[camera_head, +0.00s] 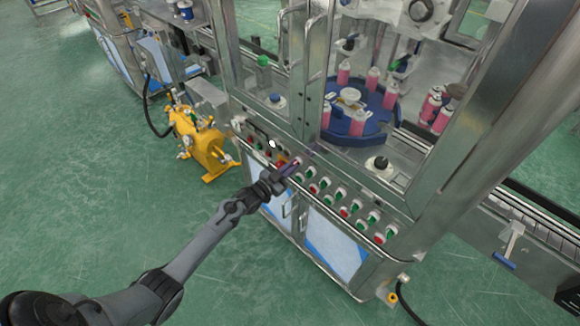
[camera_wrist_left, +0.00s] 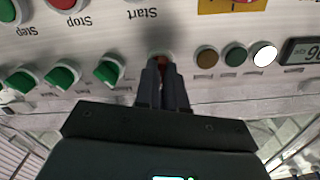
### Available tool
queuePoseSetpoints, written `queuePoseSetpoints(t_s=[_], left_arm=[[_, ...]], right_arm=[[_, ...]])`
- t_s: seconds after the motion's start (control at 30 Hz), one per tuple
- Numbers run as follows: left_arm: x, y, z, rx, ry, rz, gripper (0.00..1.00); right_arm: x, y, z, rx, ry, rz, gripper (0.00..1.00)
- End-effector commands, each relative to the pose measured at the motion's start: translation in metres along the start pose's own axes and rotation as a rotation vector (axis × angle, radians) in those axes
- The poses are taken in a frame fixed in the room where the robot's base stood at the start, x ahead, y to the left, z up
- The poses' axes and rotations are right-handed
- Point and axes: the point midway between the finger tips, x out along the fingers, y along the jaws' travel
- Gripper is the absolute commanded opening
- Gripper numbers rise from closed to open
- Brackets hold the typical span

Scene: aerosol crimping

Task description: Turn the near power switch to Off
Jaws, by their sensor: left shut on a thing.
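My left gripper (camera_head: 290,168) is at the front control panel of the crimping machine, its arm reaching in from the lower left. In the left wrist view, its two dark fingers (camera_wrist_left: 164,85) are shut on a small reddish knob, taken as the near power switch (camera_wrist_left: 161,60), in a pale round collar. The fingers cover most of the knob, so its angle and label cannot be read. Three green switches (camera_wrist_left: 109,72) stand in a row to its left, with handles tilted. My right gripper is not in view.
A red Stop button (camera_wrist_left: 64,3) and round lamps (camera_wrist_left: 236,54) sit close by on the panel. A blue turntable (camera_head: 345,128) with pink cans stands behind the metal frame. A yellow pump (camera_head: 205,147) is on the green floor to the left.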

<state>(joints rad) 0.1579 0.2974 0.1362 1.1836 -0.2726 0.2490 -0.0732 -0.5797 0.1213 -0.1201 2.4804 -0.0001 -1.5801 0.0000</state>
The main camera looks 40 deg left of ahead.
Motion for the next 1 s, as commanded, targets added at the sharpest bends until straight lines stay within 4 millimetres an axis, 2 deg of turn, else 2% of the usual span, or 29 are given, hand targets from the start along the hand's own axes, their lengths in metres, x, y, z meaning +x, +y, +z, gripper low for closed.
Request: queuePoseSetpoints(t_s=[0.6,1.0], left_arm=[[0.001,-0.001,-0.002,-0.566,0.002,0.000,0.00],[0.000,-0.001,-0.001,-0.780,0.001,0.000,0.00]], right_arm=[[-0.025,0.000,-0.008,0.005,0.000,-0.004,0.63],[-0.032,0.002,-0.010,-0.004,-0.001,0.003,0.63]])
